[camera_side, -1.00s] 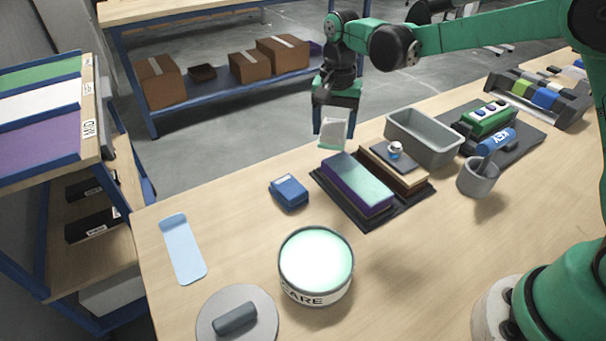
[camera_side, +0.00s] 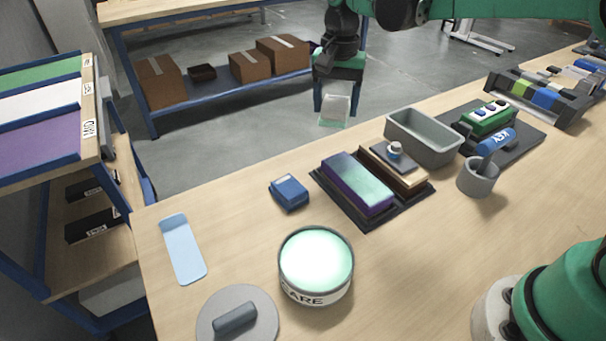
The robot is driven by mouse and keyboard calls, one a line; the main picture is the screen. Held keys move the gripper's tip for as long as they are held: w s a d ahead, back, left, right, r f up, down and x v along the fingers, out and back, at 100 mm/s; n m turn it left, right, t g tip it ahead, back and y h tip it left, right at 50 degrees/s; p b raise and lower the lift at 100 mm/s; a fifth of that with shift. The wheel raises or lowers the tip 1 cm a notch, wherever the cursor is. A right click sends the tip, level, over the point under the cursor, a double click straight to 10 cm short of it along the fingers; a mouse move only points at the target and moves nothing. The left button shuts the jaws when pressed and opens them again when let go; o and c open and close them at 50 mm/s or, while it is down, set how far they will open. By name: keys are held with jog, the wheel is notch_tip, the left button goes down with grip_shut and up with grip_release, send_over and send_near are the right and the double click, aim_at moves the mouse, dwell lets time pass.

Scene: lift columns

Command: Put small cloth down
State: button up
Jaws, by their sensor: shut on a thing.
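My gripper (camera_side: 338,98) is at the upper middle of the side view, above the far edge of the workbench. It is shut on a small whitish cloth (camera_side: 336,107) with a pale green lower edge. The cloth hangs in the air, apart from the bench and the things on it. Part of the cloth is hidden between the fingers.
Below stand a dark tray (camera_side: 375,219) with a purple block (camera_side: 357,184) and a brown block, a grey bin (camera_side: 424,138), a blue box (camera_side: 289,193) and a round tin (camera_side: 316,264). A light blue strip (camera_side: 183,249) lies left. The bench between is clear.

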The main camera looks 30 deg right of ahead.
jog(key=a+r+n, duration=0.4)
jog(key=a, duration=0.5)
notch_tip(320, 180, up, 4)
jog(key=n, duration=0.5)
send_over(249, 218)
notch_tip(249, 218, down, 20)
jog(key=o, duration=1.4)
jog(key=shift+f, duration=0.1)
jog(key=shift+c, duration=0.2)
